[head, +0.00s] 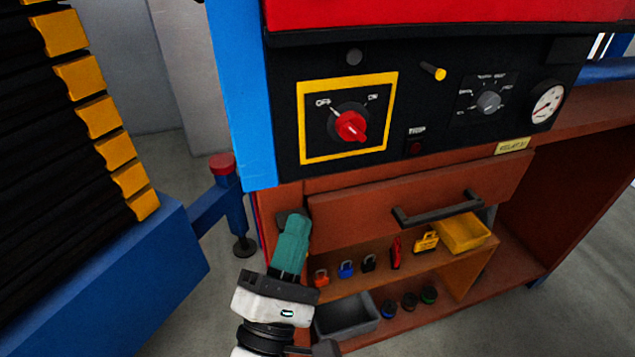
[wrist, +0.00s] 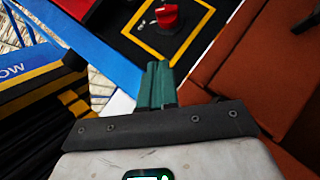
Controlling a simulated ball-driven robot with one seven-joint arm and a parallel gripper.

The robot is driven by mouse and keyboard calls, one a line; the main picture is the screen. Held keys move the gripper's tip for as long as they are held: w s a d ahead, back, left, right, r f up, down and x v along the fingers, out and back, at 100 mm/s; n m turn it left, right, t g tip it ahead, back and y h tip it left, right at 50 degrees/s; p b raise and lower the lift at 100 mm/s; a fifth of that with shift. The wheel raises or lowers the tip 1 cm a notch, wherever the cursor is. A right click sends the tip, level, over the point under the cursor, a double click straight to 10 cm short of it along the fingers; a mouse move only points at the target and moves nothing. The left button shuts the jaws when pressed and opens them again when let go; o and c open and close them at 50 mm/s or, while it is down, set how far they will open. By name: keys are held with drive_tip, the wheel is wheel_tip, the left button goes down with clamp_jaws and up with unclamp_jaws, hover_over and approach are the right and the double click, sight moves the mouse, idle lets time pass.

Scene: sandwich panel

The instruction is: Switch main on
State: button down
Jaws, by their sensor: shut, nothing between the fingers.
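The main switch is a red rotary knob (head: 351,126) on a black plate with a yellow frame, labelled OFF at upper left and ON at upper right. A white mark beside the knob runs toward OFF, but the handle's exact angle is hard to tell. The knob also shows in the wrist view (wrist: 167,17), near the top edge. My gripper (head: 293,222) has green fingers and is shut and empty. It is below and left of the switch, in front of the cabinet, apart from the knob. In the wrist view the closed fingertips (wrist: 157,68) point toward the panel's lower edge.
The panel also holds a grey selector dial (head: 488,102), a gauge (head: 547,103) and a yellow-tipped peg (head: 434,71). Below are a drawer handle (head: 437,208), shelves with several padlocks, a yellow bin (head: 463,232) and a grey bin (head: 347,316). A blue post (head: 241,95) borders the panel's left.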

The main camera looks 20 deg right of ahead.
drive_tip(key=p, duration=0.3)
approach(342, 120)
drive_tip(key=w, duration=0.3)
drive_tip(key=shift+w+d+r+p, duration=0.2)
drive_tip(key=shift+d+r+p, duration=0.6)
drive_tip(key=shift+d+r, duration=0.5)
drive_tip(key=shift+w+m, duration=0.1)
drive_tip(key=shift+m, duration=0.2)
